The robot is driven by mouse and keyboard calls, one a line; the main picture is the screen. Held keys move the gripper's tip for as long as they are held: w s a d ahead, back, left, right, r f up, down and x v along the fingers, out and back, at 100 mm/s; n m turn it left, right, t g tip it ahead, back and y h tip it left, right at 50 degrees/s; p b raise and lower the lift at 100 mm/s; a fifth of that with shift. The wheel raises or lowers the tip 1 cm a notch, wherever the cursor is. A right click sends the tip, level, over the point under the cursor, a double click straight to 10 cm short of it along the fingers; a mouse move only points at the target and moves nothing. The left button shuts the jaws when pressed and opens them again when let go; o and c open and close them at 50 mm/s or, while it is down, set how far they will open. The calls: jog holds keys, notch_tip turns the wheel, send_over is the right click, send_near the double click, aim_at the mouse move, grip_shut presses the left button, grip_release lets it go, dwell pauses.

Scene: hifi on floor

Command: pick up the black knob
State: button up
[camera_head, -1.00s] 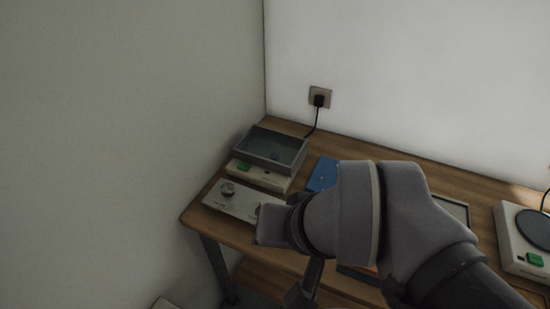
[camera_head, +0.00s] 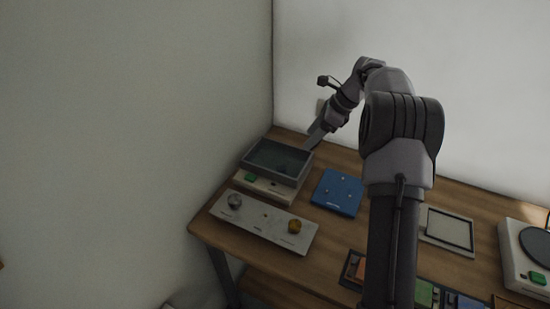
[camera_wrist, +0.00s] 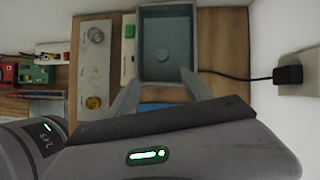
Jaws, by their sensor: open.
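In the head view the same tray (camera_head: 247,165) stands on a cream device at the table's back left corner, and the piece is hard to make out there. My gripper (camera_wrist: 160,80) is open and empty, its fingertips apart near the tray's edge in the wrist view. In the head view my gripper (camera_head: 314,141) points down beside the tray's right back corner.
A silver plate (camera_head: 265,219) in front carries a silver knob (camera_head: 234,200) and a gold knob (camera_head: 294,226). A blue plate (camera_head: 337,193) lies right of the tray. A black plug (camera_wrist: 288,74) with its cable is on the wall close by. Walls bound the left and back.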

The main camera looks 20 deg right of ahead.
jog(key=b, duration=0.5)
send_near(282, 167)
jog(key=x, duration=0.3)
jog(key=shift+s, duration=0.15)
jog(key=b+x, duration=0.3)
jog(key=x, duration=0.3)
jog(key=shift+r, duration=0.2)
grip_shut()
